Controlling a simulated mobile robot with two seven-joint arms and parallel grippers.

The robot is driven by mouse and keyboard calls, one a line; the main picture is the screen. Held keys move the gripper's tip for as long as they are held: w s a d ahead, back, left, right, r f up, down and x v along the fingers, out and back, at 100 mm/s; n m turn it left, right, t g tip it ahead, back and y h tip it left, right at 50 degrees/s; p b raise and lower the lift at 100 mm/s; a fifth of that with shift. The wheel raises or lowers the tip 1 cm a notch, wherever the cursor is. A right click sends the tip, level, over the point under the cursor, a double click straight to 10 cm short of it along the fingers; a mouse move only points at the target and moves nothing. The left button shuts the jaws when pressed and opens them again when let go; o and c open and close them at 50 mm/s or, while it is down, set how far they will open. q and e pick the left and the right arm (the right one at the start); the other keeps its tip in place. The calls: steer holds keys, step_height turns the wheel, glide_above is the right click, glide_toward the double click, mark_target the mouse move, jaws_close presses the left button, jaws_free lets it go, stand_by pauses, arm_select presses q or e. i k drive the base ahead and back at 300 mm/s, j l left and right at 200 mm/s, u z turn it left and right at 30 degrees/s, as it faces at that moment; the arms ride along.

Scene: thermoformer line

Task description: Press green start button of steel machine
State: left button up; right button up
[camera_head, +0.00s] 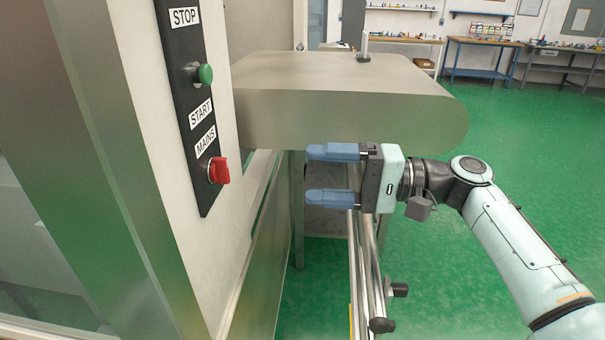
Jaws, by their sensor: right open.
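The steel machine (225,150) fills the left side of the head view. A black control panel (181,100) is on its face. The green start button (204,74) sticks out of the panel, above the START label and below the STOP label. My right gripper (308,173) is open and empty, with its two blue fingers pointing left toward the machine. It is to the right of the green button and lower in the picture, clearly apart from it. My left gripper is not in view.
A red MAINS switch (218,170) sits below the green button on the panel. A rounded steel housing (345,95) juts out just above my right gripper. Metal rails (366,270) run below the gripper. Workbenches (475,58) stand far back; the green floor at right is clear.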

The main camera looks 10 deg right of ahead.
mark_target(203, 74)
steer(key=k+l, duration=0.1)
steer(key=l, duration=0.4)
steer(key=k+l, duration=0.1)
steer(key=l, duration=0.35)
steer(key=k+l, duration=0.1)
steer(key=l, duration=0.4)
